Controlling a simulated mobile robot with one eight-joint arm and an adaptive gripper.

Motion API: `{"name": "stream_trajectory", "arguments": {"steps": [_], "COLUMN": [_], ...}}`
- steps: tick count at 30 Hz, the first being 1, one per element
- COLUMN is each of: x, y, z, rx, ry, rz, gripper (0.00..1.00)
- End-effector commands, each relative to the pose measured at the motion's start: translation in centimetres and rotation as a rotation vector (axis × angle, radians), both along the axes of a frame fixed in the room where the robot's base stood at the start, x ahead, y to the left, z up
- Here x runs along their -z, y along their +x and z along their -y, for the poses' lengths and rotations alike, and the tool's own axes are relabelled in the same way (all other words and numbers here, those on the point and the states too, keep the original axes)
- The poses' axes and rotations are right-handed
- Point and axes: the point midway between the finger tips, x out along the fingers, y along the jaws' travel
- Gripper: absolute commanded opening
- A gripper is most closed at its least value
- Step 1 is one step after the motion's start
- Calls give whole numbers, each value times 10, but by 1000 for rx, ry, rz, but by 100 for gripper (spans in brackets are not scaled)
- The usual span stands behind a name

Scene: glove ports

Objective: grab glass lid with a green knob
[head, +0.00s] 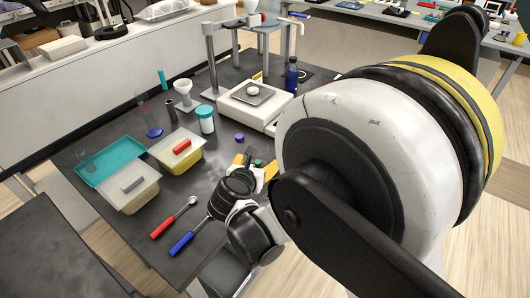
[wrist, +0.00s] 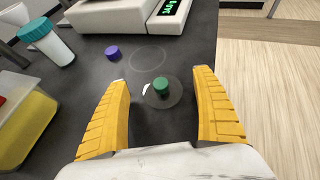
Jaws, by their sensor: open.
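The glass lid (wrist: 175,99) is a clear disc lying flat on the dark table, with a green knob (wrist: 161,84) at its middle. In the wrist view it lies between and slightly beyond my gripper's two yellow fingers. My gripper (wrist: 164,92) is open and empty, with the fingers spread to either side of the lid. In the head view the green knob (head: 259,163) shows just past my gripper (head: 257,168), and my arm hides part of the area.
A purple-blue cap (wrist: 112,53) lies to the left beyond the lid. A white scale (wrist: 130,15) stands behind. A teal-capped jar (wrist: 48,43) and a yellow-filled container (wrist: 22,122) stand at left. The table's right edge is close to my right finger.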

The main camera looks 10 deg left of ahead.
Motion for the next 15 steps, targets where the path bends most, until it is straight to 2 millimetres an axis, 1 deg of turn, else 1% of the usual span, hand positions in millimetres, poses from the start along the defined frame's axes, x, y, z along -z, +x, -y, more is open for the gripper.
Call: {"name": "stream_trajectory", "arguments": {"steps": [2,8,9,11,12,14,15], "x": [5,3,3,3,3,3,3], "y": [7,7,7,7,7,7,7], "z": [1,0,0,0,0,0,0], "rx": [0,-1,-1,-1,-1,-1,-1], "ry": [1,0,0,0,0,0,0], "rz": [0,0,0,0,0,0,-1], "gripper": [77,77,66,48,35,17,5]}}
